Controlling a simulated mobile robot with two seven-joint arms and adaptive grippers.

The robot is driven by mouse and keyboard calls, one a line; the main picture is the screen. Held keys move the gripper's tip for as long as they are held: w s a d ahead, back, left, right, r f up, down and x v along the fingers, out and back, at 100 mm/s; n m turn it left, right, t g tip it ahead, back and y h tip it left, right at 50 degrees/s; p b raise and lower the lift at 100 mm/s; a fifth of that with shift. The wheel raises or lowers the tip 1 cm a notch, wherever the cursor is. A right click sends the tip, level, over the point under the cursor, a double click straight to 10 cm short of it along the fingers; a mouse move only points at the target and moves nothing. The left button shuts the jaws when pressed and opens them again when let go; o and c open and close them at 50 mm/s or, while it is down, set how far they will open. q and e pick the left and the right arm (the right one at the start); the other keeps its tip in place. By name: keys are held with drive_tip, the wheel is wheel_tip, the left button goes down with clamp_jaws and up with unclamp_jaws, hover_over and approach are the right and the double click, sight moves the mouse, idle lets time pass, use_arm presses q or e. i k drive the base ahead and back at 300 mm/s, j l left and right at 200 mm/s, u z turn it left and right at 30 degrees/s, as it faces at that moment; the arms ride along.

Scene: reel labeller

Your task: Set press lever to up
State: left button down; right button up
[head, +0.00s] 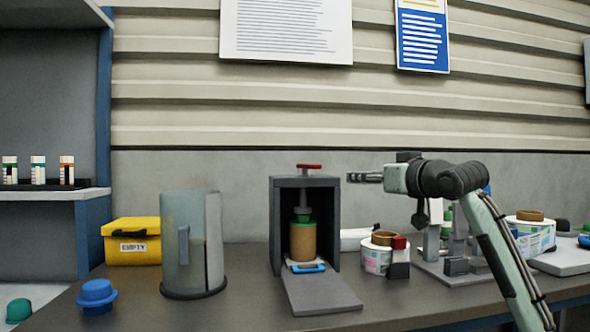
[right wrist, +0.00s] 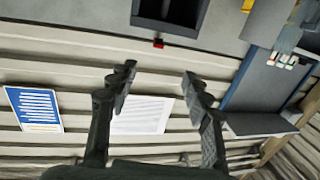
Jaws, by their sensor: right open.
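The press (head: 275,225) is a dark grey open-fronted box on the bench in the head view. Its red press lever (head: 309,167) sits on a short post above the top and lies roughly level. Inside, a brown cylinder with a green top (head: 302,240) stands under a grey plunger. My right gripper (head: 350,177) is just right of the lever, pointing left, apart from it. In the right wrist view the gripper (right wrist: 157,75) is open and empty, and the red lever end (right wrist: 158,43) shows beyond the fingertips. My left gripper is not in view.
A clear curved guard (head: 190,245) and a yellow box (head: 133,241) stand left of the press. A blue knob-shaped object (head: 97,297) is at front left. A labelled reel (head: 377,259) and grey machinery stand to the right, under my arm. A ramp (head: 320,293) extends from the press front.

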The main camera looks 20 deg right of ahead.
sight(308, 166)
drive_tip(key=i, duration=0.9)
